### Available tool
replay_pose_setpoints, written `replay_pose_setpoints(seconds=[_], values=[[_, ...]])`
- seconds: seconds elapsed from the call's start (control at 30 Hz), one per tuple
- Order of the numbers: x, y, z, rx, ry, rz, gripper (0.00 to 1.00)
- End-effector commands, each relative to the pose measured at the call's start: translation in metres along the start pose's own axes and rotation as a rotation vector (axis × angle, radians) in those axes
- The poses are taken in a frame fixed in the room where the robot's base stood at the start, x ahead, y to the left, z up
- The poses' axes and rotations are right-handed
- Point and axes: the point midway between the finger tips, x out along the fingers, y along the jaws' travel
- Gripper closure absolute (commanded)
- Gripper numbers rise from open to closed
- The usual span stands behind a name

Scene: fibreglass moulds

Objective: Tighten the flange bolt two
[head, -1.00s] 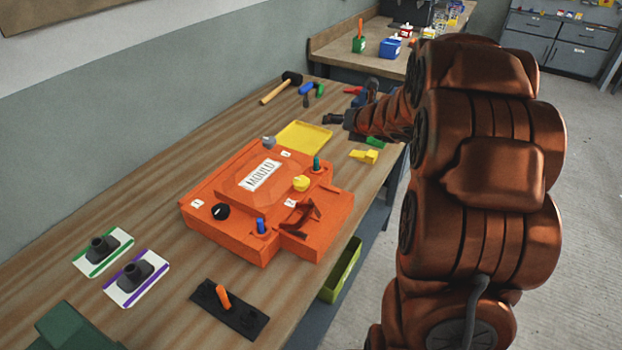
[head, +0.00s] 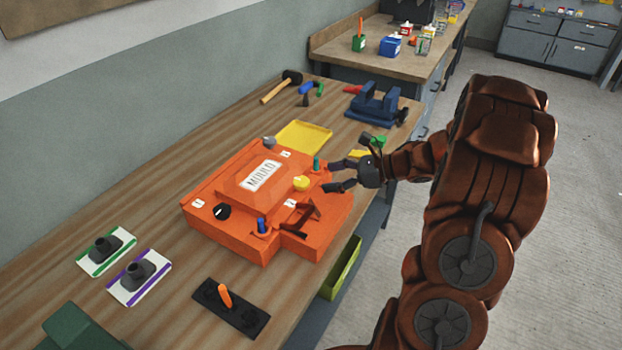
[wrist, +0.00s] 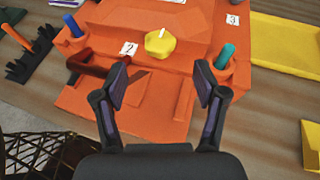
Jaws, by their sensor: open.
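The orange mould (head: 240,240) lies on the wooden bench, with a white MOULD label on its raised middle. A yellow knob (head: 301,183) with a white mark sits on its flange, beside a small tag (head: 290,203); in the wrist view the tag reads 2 (wrist: 129,48) and the yellow knob (wrist: 160,44) is fully visible. A black knob (head: 221,212) and a grey knob (head: 268,142) sit elsewhere on the flange. My gripper (head: 338,175) is open and empty at the mould's right side. In the wrist view its spread fingers (wrist: 161,75) stand apart from the knob.
A teal pin (head: 316,163), a blue pin (head: 262,226) and a dark red clamp (head: 300,220) stand up from the mould near the knob. A yellow tray (head: 304,135) lies behind it. A blue vise (head: 377,104) stands at the back right.

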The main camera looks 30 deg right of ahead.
Motion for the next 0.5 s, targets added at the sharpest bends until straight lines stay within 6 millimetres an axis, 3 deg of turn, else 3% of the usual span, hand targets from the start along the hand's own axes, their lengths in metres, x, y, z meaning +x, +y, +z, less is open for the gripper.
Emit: replay_pose_setpoints(seconds=[0.3, 0.5], values=[[0.041, 0.002, 0.002, 0.006, -0.001, 0.006, 0.29], [0.058, 0.000, 0.001, 0.003, 0.001, 0.000, 0.29]])
